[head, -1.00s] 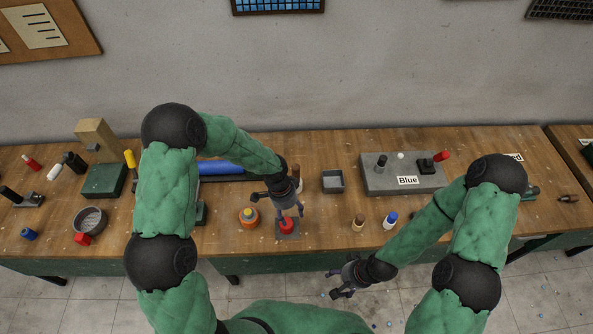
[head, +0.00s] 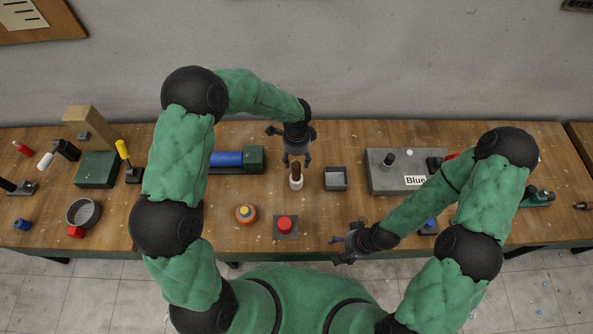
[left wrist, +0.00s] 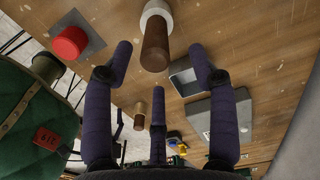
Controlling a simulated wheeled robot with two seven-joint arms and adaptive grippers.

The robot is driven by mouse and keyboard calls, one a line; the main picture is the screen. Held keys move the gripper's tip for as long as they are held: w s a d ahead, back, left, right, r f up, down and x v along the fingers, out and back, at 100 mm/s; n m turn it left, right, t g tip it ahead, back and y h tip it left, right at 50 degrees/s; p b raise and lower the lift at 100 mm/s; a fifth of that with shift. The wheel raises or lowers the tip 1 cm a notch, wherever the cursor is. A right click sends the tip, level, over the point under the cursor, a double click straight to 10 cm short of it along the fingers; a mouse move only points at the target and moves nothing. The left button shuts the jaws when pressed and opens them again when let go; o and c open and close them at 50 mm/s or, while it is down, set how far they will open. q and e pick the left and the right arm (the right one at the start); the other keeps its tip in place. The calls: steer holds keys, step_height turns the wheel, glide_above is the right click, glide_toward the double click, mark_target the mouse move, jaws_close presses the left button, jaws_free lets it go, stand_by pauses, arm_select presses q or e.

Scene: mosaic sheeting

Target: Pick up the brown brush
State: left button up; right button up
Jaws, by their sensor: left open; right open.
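The brown brush (head: 296,170), a dark brown handle on a white base, stands upright on the workbench. In the left wrist view the brown brush (left wrist: 155,45) shows between and beyond the spread fingers. My left gripper (head: 296,160) is open and empty, just behind and over the brush in the head view; I cannot tell whether it touches. My right gripper (head: 340,247) is open and empty at the bench's front edge. A second brown-handled piece with a tan end (left wrist: 140,114) shows farther off in the left wrist view.
A grey open box (head: 336,179) stands right of the brush. A blue roll on a green holder (head: 228,160) is left. A grey block labelled Blue (head: 385,184) stands right.

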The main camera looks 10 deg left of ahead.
mark_target(296, 164)
arm_select(q)
steer(key=shift+w+f, duration=0.1)
steer(key=shift+f, duration=0.6)
steer(key=f, duration=0.2)
steer(key=f+p, duration=0.1)
steer(key=f, duration=0.1)
steer(key=shift+s, duration=0.4)
steer(key=shift+w+f, duration=0.1)
steer(key=shift+f, duration=0.45)
jaws_close()
